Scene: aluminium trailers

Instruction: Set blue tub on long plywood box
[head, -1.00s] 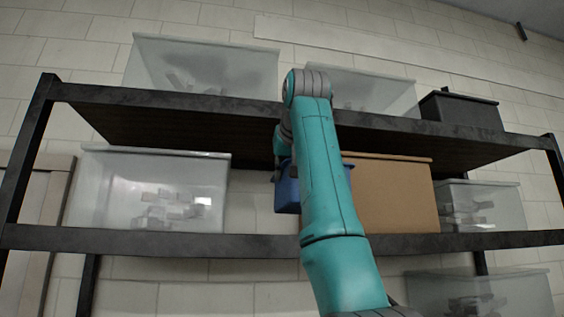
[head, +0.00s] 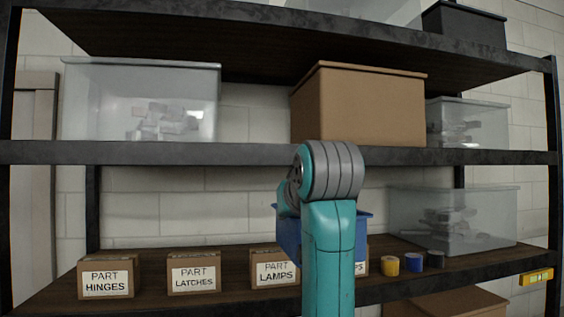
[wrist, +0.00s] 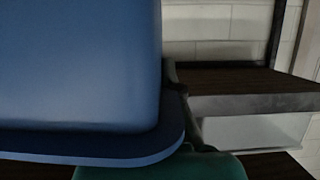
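The blue tub (head: 290,232) shows in the head view, partly hidden behind my teal arm, in front of the lower shelf. It fills the left of the wrist view (wrist: 75,65), with its rim along the bottom. My gripper (wrist: 185,108) shows only as dark parts at the tub's rim; the arm hides it in the head view. It appears shut on the tub, which hangs clear of the boards. A tan lidded box (head: 360,108) stands on the middle shelf. Another tan box (head: 450,303) is partly visible below the lower shelf. I cannot tell which is the long plywood box.
Labelled cartons (head: 106,278) and small coloured rolls (head: 390,265) line the lower shelf (head: 215,298). Clear bins stand on the middle shelf (head: 142,102) and lower shelf (head: 455,220). A yellow level (head: 536,277) is on the right edge. The middle shelf has a gap left of the tan box.

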